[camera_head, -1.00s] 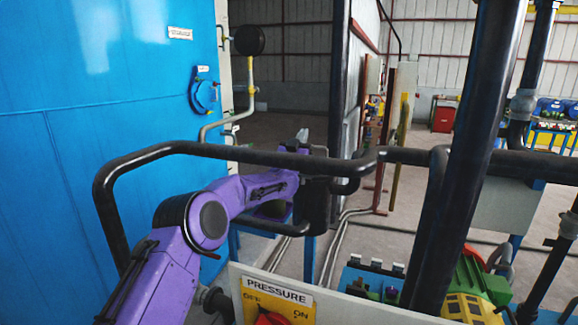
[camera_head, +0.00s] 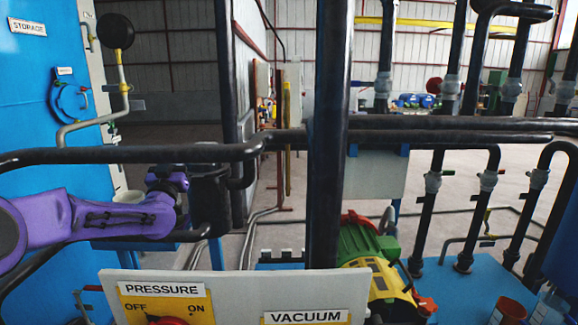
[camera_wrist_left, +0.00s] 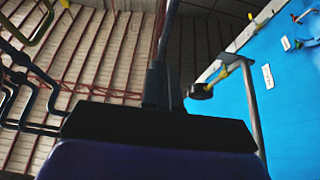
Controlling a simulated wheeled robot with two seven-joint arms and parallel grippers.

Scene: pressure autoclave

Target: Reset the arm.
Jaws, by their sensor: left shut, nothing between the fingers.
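My right gripper is in neither view.
A PRESSURE/VACUUM panel (camera_head: 235,290) is in front. The blue tank (camera_head: 40,100) fills the left. A green and yellow pump (camera_head: 372,255) stands behind the panel.

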